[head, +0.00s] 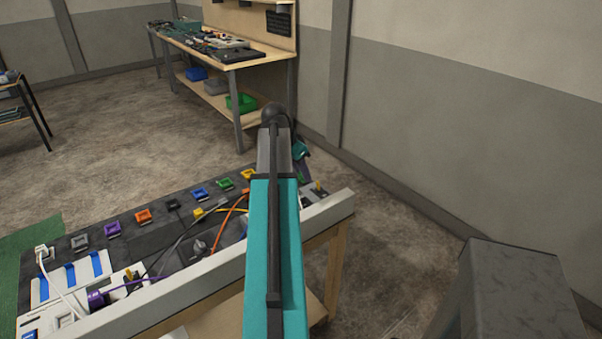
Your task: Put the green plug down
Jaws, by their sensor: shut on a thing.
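The console (150,238) is a dark board with a row of coloured square sockets, standing on a wooden table at the lower left. My arm reaches up over its right end and covers part of it. My gripper (303,168) shows only partly, just right of the arm, near the console's far right corner. It is shut on the green plug (300,177), of which only a small green bit shows. The fingertips are mostly hidden, and I cannot tell whether the plug touches the console. A green socket (225,184) is in the row, left of the arm.
Orange (232,212), black and white cables cross the console. A purple plug (97,299) lies at its front left. A light rail (190,292) edges its front. The wall is close on the right. A workbench (230,55) with bins stands behind; open floor lies between.

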